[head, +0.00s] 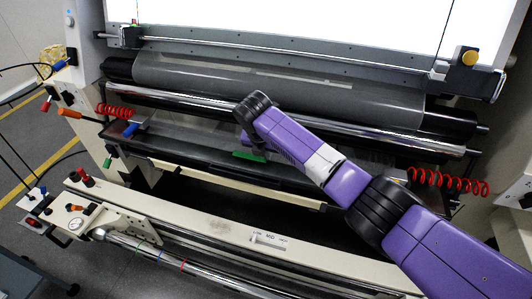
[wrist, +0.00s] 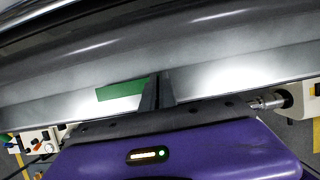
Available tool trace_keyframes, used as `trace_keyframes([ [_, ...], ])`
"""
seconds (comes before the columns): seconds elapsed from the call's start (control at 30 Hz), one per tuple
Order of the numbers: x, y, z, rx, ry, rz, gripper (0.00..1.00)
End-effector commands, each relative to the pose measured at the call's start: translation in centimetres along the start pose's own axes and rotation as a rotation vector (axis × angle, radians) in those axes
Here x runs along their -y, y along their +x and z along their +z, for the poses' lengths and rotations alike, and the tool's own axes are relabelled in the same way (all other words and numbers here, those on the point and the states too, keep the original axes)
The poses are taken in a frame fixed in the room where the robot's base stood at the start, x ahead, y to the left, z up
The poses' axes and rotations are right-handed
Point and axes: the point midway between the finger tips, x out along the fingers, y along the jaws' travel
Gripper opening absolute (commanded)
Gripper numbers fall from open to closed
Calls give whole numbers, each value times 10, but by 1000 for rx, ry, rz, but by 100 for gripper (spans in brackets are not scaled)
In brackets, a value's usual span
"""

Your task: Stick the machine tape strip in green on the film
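The green machine tape strip (head: 249,155) shows just below my gripper in the head view. In the wrist view the strip (wrist: 120,91) runs left from the fingers, its right end at them. My gripper (wrist: 157,92) has its two dark fingers close together, and they look shut on the strip's end. In the head view my wrist hides the fingertips. The grey, glossy film (wrist: 220,84) spans the wrist view behind the fingers. I cannot tell whether the strip touches the film.
A large grey roll (head: 290,88) and a chrome roller (head: 370,132) lie behind my gripper. Red coiled hoses hang at left (head: 115,111) and right (head: 447,182). A cream front beam (head: 200,222) crosses the foreground. A bright lit panel (head: 300,20) stands at the back.

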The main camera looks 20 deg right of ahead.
Motion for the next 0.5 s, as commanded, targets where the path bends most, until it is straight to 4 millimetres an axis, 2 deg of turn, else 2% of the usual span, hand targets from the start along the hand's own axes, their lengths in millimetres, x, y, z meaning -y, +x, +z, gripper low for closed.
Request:
trace_keyframes([
  [0.5, 0, 14, -6, 0, 0, 0, 0],
])
